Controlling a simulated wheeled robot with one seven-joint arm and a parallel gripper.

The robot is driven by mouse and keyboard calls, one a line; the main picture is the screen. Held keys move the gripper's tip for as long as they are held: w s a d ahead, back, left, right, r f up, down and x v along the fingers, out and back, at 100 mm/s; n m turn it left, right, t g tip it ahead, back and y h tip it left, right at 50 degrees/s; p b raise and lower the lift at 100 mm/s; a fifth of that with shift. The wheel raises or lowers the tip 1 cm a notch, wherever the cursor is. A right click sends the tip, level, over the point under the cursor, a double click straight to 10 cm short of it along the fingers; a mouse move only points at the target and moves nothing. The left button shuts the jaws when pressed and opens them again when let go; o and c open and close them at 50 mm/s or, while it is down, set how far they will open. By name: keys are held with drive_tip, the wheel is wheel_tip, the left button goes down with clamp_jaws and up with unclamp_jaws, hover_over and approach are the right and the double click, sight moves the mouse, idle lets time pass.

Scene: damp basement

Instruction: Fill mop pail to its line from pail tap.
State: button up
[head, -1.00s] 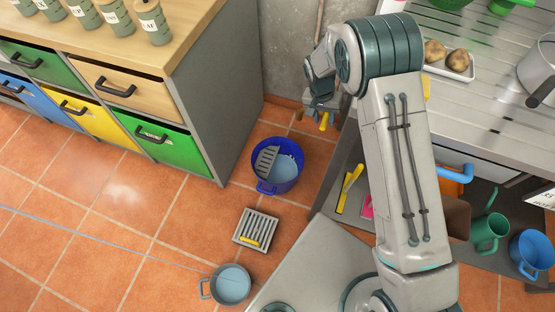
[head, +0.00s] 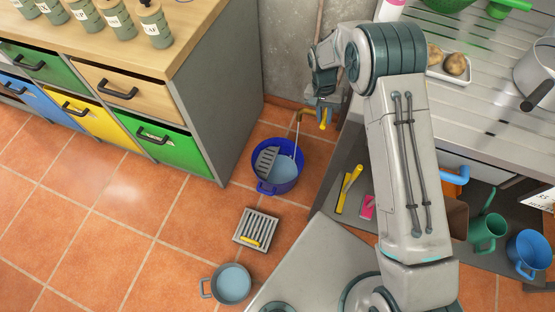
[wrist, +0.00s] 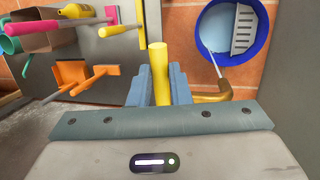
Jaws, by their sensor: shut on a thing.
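The blue mop pail (head: 270,187) stands on the tiled floor with a grey slatted wringer (head: 266,160) and pale blue water (head: 286,168) inside. It also shows in the wrist view (wrist: 264,50). A brass tap spout (head: 299,116) reaches over the pail, and a thin pale stream (head: 296,138) runs from it into the water. My gripper (head: 324,104) is shut on the yellow tap handle (head: 323,120). In the wrist view the handle (wrist: 159,72) stands between the fingers of my gripper (wrist: 161,84). I cannot make out the fill line.
A floor drain grate (head: 256,229) and a grey pot of water (head: 231,284) lie in front of the pail. A drawer cabinet (head: 215,130) stands left. A low shelf (head: 340,222) with tools and mugs, below the steel counter (head: 490,110), stands right.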

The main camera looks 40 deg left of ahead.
drive_tip(key=shift+s+f+t+b, duration=0.15)
drive_tip(key=shift+f+t+b, duration=0.35)
drive_tip(key=shift+b, duration=0.4)
drive_tip(key=shift+s+f+t+y+b, duration=0.1)
drive_tip(key=shift+f+t+y+b, duration=0.15)
drive_tip(key=shift+t+b, duration=0.3)
drive_tip(key=shift+r, duration=0.1)
drive_tip(key=o, duration=0.8)
drive_tip(key=shift+p+v, duration=1.75)
drive_tip(key=shift+v, duration=1.7)
